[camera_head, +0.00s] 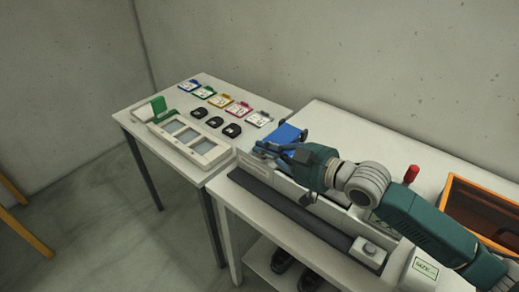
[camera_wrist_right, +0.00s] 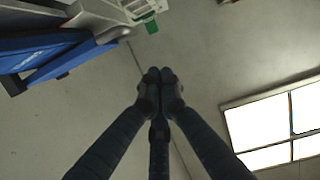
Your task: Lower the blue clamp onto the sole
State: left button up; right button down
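The blue clamp (camera_head: 287,136) stands raised and tilted at the left end of the machine on the right-hand table. It also shows as a blue panel (camera_wrist_right: 45,50) at the upper left of the right wrist view. My right gripper (camera_head: 262,149) is in front of the clamp in the head view. In the right wrist view its fingertips (camera_wrist_right: 160,75) are together with nothing seen between them, apart from the blue panel. I cannot make out the sole for certain; the arm and gripper hide part of the machine. My left gripper is not in view.
A red knob (camera_head: 411,173) stands behind my right arm, with an orange-rimmed bin (camera_head: 484,207) at the right. The left table (camera_head: 158,92) carries a white tray-like device (camera_head: 207,158), small black pieces and several coloured cards. Dark shoes (camera_head: 282,260) sit below.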

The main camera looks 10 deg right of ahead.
jog(key=b+v, duration=0.1)
jog(key=v, duration=0.7)
jog(key=shift+f+b, duration=0.2)
jog(key=shift+b, duration=0.15)
